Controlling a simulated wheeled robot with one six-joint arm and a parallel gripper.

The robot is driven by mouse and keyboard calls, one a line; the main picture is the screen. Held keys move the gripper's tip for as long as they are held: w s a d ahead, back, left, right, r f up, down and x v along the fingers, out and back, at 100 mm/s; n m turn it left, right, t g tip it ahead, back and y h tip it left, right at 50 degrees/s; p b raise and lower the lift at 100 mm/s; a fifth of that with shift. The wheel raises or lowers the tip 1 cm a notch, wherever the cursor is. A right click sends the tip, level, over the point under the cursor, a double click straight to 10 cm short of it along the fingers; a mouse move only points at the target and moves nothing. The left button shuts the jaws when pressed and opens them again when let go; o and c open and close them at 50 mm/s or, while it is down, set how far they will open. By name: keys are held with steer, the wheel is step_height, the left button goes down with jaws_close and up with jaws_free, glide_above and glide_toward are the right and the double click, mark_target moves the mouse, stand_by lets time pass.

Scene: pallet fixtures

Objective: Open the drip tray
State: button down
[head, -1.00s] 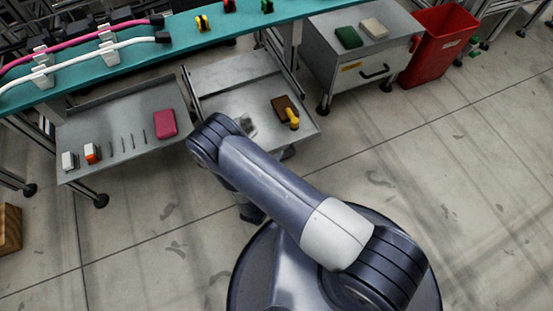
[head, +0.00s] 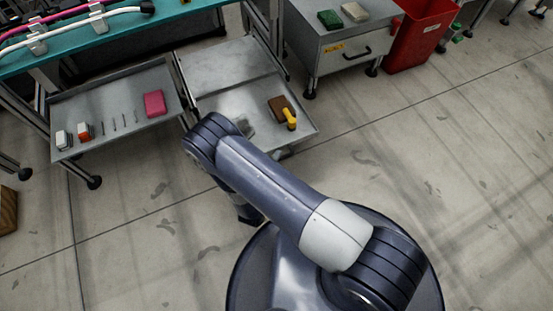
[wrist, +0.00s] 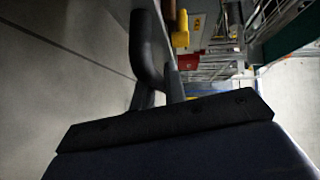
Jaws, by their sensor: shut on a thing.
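In the wrist view my gripper (wrist: 162,98) is shut on a dark, curved bar handle (wrist: 147,45). The yellow item also shows there (wrist: 181,31), beyond the handle.
A side tray (head: 110,95) at left holds a pink block (head: 155,104) and small parts. A grey cabinet (head: 335,55) and a red bin (head: 418,38) stand at right. The floor (head: 430,200) around my base is clear.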

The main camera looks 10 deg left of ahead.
steer(key=c, duration=1.5)
jaws_free()
steer(key=shift+o, duration=0.2)
